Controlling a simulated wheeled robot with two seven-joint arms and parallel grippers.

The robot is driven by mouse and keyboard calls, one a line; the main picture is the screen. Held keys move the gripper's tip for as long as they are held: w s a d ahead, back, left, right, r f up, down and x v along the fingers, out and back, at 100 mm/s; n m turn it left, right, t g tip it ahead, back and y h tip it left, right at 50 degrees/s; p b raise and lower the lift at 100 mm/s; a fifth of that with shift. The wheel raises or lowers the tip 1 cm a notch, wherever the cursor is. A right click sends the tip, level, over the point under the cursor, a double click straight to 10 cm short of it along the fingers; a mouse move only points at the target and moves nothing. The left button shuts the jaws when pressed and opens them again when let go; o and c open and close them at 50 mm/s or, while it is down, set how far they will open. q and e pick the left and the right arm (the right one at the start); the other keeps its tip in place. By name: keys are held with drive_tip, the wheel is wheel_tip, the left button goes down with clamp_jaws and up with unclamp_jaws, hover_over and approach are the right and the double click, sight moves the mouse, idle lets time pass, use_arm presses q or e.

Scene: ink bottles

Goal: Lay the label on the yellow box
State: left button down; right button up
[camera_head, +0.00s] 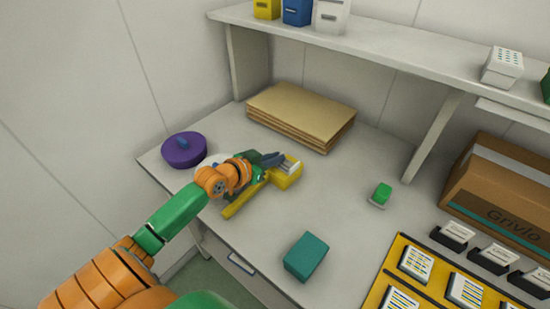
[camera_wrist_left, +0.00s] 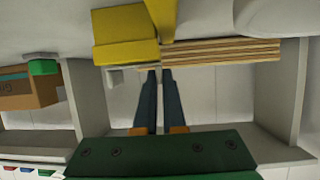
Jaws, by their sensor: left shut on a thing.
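My left gripper (camera_head: 278,160) is low over the table, beside a yellow device (camera_head: 286,178) with a white piece on top and a long yellow strip. In the left wrist view the gripper's two dark fingers (camera_wrist_left: 158,74) are close together, tips by a thin pale edge just below the yellow body (camera_wrist_left: 125,45). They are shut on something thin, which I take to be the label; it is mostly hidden. A yellow box (camera_head: 266,9) stands on the shelf, cut off by the top edge. My right gripper is not in view.
A purple round pot (camera_head: 184,149) is left of the gripper, a cardboard stack (camera_head: 301,115) behind it. A teal box (camera_head: 306,256) and a small green item (camera_head: 382,193) stand to the right. A yellow tray (camera_head: 377,290) and a carton (camera_head: 505,190) fill the far right.

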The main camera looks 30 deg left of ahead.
use_arm(q)
drive_tip(key=shift+f, duration=0.15)
drive_tip(key=c, duration=1)
unclamp_jaws()
drive_tip(key=shift+s+r, duration=0.1)
drive_tip(key=shift+r, duration=0.15)
drive_tip(key=v, duration=1.1)
drive_tip(key=shift+s+p, duration=0.35)
drive_tip(key=shift+p, duration=0.1)
drive_tip(key=shift+a, duration=0.15)
